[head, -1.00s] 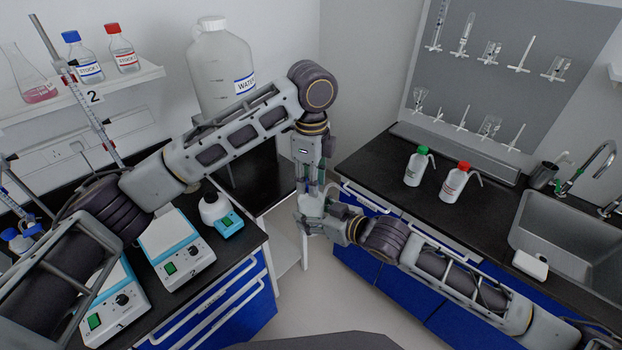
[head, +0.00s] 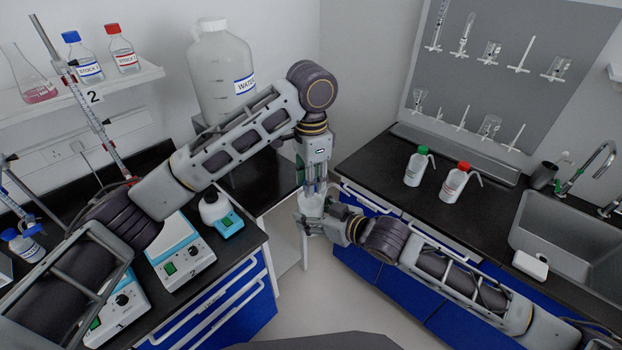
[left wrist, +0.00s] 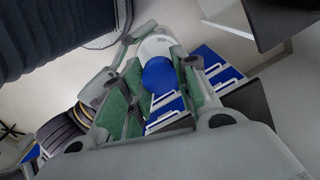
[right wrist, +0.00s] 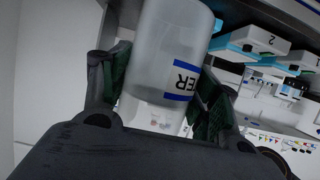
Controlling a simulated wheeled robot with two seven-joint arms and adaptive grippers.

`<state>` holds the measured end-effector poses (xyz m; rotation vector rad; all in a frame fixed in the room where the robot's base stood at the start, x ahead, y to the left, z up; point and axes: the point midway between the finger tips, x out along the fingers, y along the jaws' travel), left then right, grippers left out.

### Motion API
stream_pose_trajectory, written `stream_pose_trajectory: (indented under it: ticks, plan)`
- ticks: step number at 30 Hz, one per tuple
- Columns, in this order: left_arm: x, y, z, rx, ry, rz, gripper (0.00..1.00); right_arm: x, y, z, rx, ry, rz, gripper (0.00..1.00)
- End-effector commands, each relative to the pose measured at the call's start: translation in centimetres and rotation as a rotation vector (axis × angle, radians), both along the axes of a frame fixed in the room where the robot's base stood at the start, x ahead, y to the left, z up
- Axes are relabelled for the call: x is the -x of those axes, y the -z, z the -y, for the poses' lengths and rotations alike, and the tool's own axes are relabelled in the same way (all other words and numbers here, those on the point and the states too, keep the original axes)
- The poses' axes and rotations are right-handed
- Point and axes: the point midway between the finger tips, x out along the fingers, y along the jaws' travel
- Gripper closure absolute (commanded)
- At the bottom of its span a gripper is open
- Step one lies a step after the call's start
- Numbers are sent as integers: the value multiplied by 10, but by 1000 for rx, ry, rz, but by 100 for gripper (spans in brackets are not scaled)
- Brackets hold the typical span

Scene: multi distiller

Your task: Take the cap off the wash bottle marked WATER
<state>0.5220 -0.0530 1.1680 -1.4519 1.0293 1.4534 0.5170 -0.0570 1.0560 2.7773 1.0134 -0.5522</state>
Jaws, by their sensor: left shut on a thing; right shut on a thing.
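The wash bottle, translucent white with a blue-bordered label ending in "ER", stands out in the right wrist view (right wrist: 160,50). It also shows small in the head view (head: 312,204). My right gripper (head: 318,215) is shut around its body, from the side. My left gripper (head: 314,187) comes down from above and is shut on the blue cap (left wrist: 158,76), which shows between its green pads in the left wrist view. The white bottle top lies just beyond the cap. I cannot tell whether the cap is still seated on the neck.
Both grippers are in the gap between the two benches. Wash bottles with green (head: 418,166) and red (head: 456,182) caps stand on the right bench, left of the sink (head: 570,245). Stirrers (head: 180,255) and a big WATER carboy (head: 218,75) are at the left.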

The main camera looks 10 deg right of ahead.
Motion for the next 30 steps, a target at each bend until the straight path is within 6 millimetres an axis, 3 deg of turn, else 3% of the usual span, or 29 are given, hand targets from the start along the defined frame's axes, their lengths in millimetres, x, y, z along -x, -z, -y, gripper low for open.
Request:
stream_pose_trajectory:
  ticks: [30]
  plan:
    - [-1, -1, 0, 2, -806, 3, 99, 1, -1, -1, -2, -2, 2, 52]
